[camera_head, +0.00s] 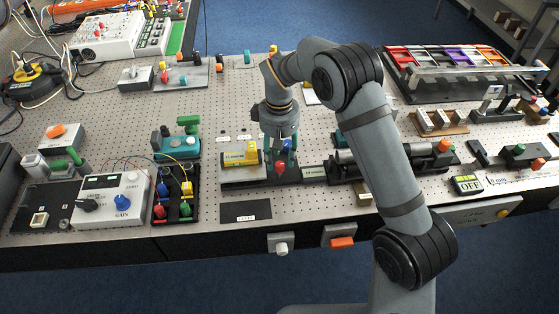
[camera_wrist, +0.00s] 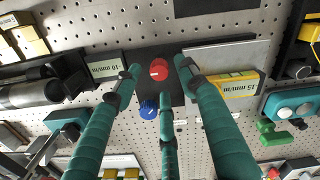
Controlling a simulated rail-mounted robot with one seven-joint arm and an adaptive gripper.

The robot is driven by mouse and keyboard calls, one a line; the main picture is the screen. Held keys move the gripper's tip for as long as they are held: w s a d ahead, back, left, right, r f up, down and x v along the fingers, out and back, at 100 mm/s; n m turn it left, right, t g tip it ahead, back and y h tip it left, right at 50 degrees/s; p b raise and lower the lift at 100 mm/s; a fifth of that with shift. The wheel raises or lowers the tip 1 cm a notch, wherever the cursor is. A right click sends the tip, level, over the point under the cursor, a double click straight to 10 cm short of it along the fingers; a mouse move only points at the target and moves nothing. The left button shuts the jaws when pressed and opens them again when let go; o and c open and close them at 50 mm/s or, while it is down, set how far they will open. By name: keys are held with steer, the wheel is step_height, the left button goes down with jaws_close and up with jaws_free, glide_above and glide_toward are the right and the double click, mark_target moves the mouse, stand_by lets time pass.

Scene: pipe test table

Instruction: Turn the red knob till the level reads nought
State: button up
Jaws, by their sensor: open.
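The red knob (camera_wrist: 159,70) sits on a dark plate in the wrist view, between the spread fingertips of my gripper (camera_wrist: 160,78). I see a gap around it and cannot tell how far above it the tips are. The knob also shows in the head view (camera_head: 280,168), just below my gripper (camera_head: 281,143). My gripper is open and points down. The yellow level (camera_head: 240,156) lies on a grey plate left of the knob in the head view. It is on the right in the wrist view (camera_wrist: 238,84); its reading is too small to make out.
A blue knob (camera_wrist: 149,109) is close to the red one, near my middle finger. A dark cylinder device (camera_wrist: 35,92) stands on the other side. A teal block with a green handle (camera_head: 188,123) is left of the level. The table's front edge is near.

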mark_target(280, 165)
steer(key=shift+d+f+p, duration=0.1)
steer(key=shift+f+p, duration=0.2)
steer(key=shift+f, duration=1.3)
steer(key=shift+c, duration=0.8)
jaws_close()
